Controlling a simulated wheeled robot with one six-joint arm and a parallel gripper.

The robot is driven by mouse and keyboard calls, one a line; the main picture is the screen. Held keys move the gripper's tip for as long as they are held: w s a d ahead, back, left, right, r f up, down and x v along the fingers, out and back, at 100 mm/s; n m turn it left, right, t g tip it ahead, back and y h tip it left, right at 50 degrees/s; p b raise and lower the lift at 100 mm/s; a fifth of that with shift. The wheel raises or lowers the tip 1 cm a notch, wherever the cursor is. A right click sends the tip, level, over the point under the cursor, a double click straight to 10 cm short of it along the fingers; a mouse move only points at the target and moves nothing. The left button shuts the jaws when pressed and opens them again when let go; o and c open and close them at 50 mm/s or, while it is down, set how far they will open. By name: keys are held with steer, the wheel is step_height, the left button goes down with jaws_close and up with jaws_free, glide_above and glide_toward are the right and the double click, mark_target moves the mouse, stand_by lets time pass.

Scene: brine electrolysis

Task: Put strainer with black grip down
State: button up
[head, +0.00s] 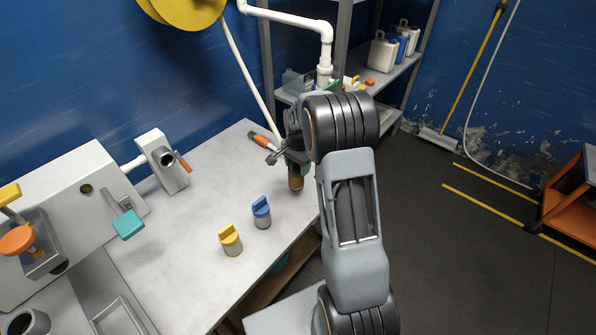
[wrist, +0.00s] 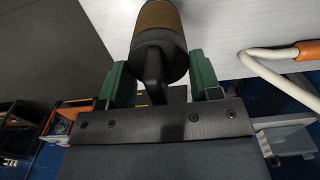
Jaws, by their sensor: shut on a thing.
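The strainer has a brown cylindrical body with a black cap and a black grip. In the wrist view the strainer (wrist: 160,22) lies between the green fingers of my gripper (wrist: 160,85), which is shut on its black grip. In the head view the strainer (head: 296,183) hangs under my gripper (head: 293,162) at the right edge of the grey worktable (head: 190,235). I cannot tell whether its lower end touches the table. My arm hides part of that edge.
A blue-topped piece (head: 262,213) and a yellow-topped piece (head: 230,241) stand on the table nearer me. An orange-handled tool (head: 262,142) lies behind my gripper. A white machine (head: 65,215) stands at left. Shelving (head: 395,70) stands behind. The table's middle is clear.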

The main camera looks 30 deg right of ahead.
mark_target(298, 171)
steer(key=shift+w+d+f, duration=0.15)
steer(key=shift+f, duration=1.6)
